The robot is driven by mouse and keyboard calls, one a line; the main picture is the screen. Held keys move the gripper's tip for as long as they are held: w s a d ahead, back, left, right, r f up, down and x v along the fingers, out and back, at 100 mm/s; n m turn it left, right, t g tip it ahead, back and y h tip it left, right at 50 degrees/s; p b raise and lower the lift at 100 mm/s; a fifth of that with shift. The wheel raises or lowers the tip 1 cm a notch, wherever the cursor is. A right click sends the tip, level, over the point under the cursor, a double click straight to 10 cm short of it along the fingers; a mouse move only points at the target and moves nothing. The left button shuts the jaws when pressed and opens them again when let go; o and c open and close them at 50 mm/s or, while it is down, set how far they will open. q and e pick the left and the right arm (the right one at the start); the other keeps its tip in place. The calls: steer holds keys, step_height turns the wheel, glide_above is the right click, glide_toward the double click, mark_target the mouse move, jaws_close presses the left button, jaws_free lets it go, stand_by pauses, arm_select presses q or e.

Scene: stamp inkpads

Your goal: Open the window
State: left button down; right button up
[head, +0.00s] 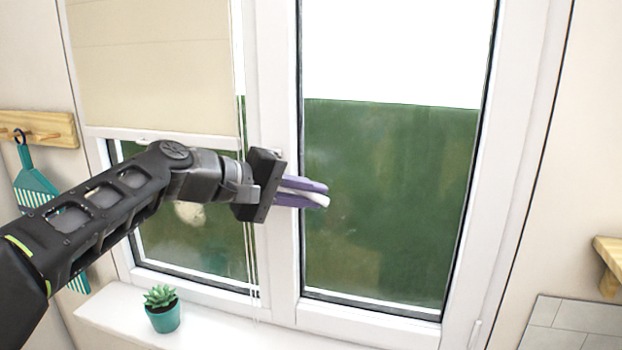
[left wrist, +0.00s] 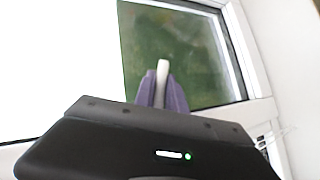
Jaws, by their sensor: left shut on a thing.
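The window has a white frame with two sashes. The right sash (head: 390,200) has clear glass with green outside and appears closed; the left sash (head: 190,215) is partly covered by a blind. My left gripper (head: 318,194) reaches across the left sash to the middle of the window. Its purple fingers are shut on the white window handle (head: 312,199), which points to the right between them. The handle also shows in the left wrist view (left wrist: 162,78), gripped by the fingers. The handle's base is hidden behind the gripper. My right gripper is not in view.
A beige roller blind (head: 155,60) hangs over the left sash, with cords beside the middle post. A succulent in a teal pot (head: 164,316) stands on the white sill (head: 110,308). A teal dustpan (head: 32,183) hangs from a wooden rack (head: 45,128) at left.

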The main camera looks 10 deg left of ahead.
arm_select(q)
steer(key=shift+a+f+m+g+y+p, duration=0.3)
steer(key=shift+a+f+m+y+p, duration=0.15)
steer(key=shift+f+m+y+p, duration=0.45)
steer(key=shift+a+f+y, duration=0.25)
steer(key=shift+f+y, duration=0.05)
steer(key=shift+y, duration=0.2)
steer(key=c, duration=1.4)
jaws_free()
steer(key=shift+b+v, duration=0.75)
steer(key=shift+v, duration=3.1)
